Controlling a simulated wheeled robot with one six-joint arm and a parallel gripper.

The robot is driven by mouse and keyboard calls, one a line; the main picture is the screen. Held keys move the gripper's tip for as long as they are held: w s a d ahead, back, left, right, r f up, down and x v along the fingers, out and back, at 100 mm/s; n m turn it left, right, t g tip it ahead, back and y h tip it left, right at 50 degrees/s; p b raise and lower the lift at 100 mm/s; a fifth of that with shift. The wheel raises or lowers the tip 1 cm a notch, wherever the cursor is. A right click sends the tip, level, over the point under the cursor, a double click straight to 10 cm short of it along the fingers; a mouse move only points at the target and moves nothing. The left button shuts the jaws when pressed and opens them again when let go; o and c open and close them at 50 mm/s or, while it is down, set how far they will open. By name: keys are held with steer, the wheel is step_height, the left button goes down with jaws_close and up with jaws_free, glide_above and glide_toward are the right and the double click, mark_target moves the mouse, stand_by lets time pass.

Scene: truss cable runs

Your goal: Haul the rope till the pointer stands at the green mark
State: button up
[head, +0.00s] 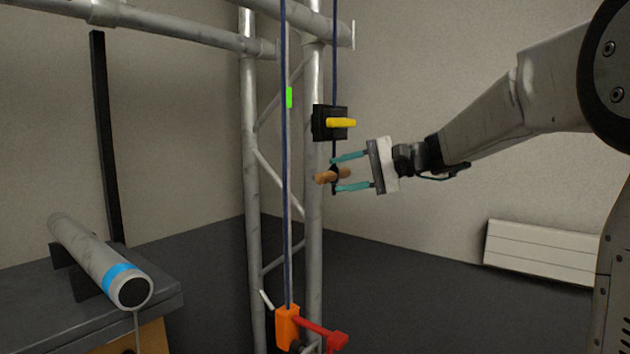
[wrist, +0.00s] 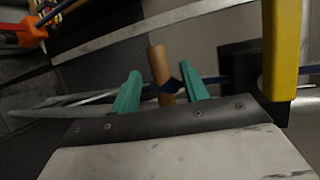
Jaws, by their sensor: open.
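My gripper (head: 336,174) has two teal fingers, open, one above and one below a wooden toggle handle (head: 323,178) on the dark blue rope (head: 334,65). In the wrist view the handle (wrist: 158,62) stands between the open fingertips (wrist: 160,76); I cannot tell whether they touch it. Just above is a black block (head: 322,121) with a yellow lever (head: 341,123). The green mark (head: 289,97) is high beside the left rope run (head: 286,200). An orange block with a red arm (head: 287,328) is at the bottom of that run, far below the mark. Which part is the pointer is unclear.
Grey truss uprights (head: 250,150) stand behind the ropes, with a horizontal tube (head: 180,25) at upper left. A grey cylinder with a blue band (head: 95,255) lies on a dark bench (head: 165,290) at left. A white panel (head: 540,250) is by the right wall.

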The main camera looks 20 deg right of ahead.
mark_target(316, 180)
steer(key=x, duration=0.6)
steer(key=shift+a, duration=0.3)
steer(key=shift+f, duration=0.1)
jaws_close()
